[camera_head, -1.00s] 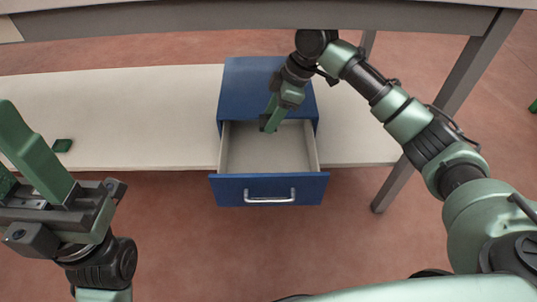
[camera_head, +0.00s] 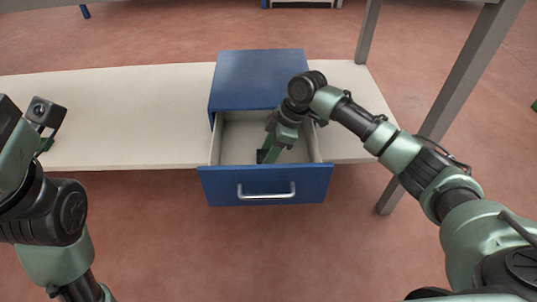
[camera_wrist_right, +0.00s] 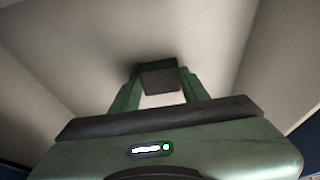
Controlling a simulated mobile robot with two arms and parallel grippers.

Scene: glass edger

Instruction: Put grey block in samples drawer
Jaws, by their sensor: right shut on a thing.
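The samples drawer (camera_head: 230,187) is pulled open from a blue cabinet (camera_head: 258,78), with a light interior and a silver handle. My right gripper (camera_head: 269,155) reaches down into the drawer from the right. In the right wrist view its green fingers are shut on a dark grey block (camera_wrist_right: 158,76), held at the fingertips above the pale drawer interior. In the head view the block is hard to make out behind the fingers. My left gripper (camera_head: 45,115) is at the left picture edge, partly cut off and away from the drawer; its opening is unclear.
The cabinet stands on a pale low shelf (camera_head: 130,120). A grey table leg (camera_head: 455,100) rises at the right, beside my right arm. The drawer walls are close around my right gripper. The red floor in front of the drawer is clear.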

